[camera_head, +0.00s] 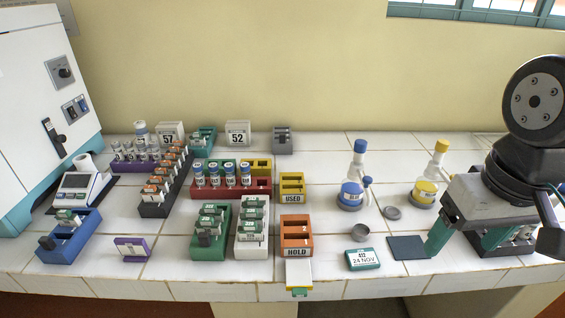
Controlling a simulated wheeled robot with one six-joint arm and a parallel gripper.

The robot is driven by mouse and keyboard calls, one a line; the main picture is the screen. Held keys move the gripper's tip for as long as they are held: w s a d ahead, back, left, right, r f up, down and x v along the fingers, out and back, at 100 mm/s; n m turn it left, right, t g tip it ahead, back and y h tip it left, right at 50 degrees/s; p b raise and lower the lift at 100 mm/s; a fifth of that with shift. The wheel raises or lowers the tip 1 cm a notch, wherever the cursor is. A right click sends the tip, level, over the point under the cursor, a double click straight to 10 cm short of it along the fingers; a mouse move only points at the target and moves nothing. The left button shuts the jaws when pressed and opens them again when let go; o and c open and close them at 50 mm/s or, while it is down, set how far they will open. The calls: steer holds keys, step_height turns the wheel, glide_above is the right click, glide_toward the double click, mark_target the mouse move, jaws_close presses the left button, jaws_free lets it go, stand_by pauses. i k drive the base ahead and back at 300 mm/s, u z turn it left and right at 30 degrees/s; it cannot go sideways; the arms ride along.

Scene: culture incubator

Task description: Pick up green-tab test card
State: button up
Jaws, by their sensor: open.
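Small cards with green tabs stand in two racks left of centre: several in the green rack (222,253) and several in the white rack (252,250). One green-tabbed card (213,209) is near the back of the green rack. Another green-tabbed card (254,202) is in the white rack. I cannot tell which single card the task means. My gripper (467,243) is at the right, low over the tiled bench, with green fingers apart and no card visible between them. It is well away from both racks. My gripper partly hides a dark item beneath it.
An orange HOLD bin (297,251) and yellow USED bin (292,198) stand right of the racks. An orange-tab rack (156,210) stands left.

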mark_target(298, 271)
steer(key=z, duration=2.65)
steer(key=k, duration=2.3)
steer(key=u, duration=1.35)
